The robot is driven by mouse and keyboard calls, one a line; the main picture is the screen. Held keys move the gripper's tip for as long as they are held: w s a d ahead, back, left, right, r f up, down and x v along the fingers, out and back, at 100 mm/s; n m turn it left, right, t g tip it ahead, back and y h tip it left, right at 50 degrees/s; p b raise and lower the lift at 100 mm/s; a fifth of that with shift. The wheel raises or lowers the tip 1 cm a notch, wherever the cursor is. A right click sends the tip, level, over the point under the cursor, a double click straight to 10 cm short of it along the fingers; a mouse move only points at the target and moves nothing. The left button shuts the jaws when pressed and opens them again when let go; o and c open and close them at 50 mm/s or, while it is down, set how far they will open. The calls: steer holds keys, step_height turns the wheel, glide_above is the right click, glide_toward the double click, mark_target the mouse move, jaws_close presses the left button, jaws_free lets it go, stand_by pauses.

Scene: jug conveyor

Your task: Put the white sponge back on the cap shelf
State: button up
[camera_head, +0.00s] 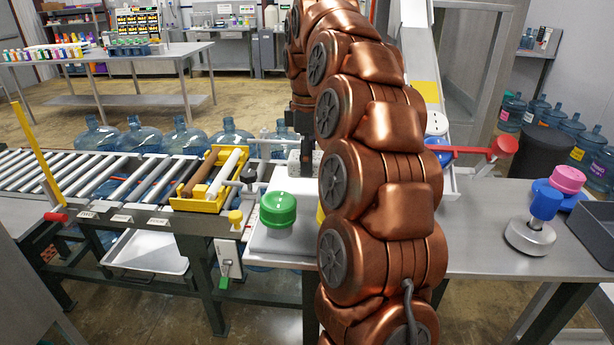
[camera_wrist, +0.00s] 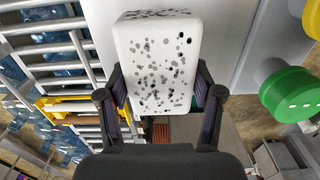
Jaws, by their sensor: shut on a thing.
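The white sponge (camera_wrist: 158,62), speckled with grey and black holes, fills the upper middle of the wrist view. My gripper (camera_wrist: 160,100) is shut on it, one finger on each side. In the head view my gripper (camera_head: 304,150) points down, and a speckled corner of the sponge (camera_head: 294,157) shows beside it above a pale surface. My copper arm hides much of the middle. I cannot tell for sure which surface is the cap shelf. White and blue caps (camera_head: 437,126) sit on a pale ledge right of my arm.
A green cap (camera_head: 278,209) stands on a white surface near the conveyor's end. The roller conveyor (camera_head: 80,171) with a yellow roller frame (camera_head: 184,204) lies left. A red lever (camera_head: 470,150) sticks out at right. The steel table (camera_head: 480,250) has bare room right of my arm.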

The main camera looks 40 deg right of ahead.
steer(key=shift+f+p, duration=0.35)
steer(key=shift+f, duration=1.6)
steer(key=shift+f, duration=0.1)
steer(key=o, duration=0.9)
steer(key=shift+o, duration=0.2)
steer(key=shift+w+r+b, duration=0.1)
steer(key=shift+r+b, duration=0.4)
steer(key=shift+r, duration=2.1)
step_height(320, 180, up, 7)
steer(key=p, duration=0.5)
steer(key=shift+a, duration=0.15)
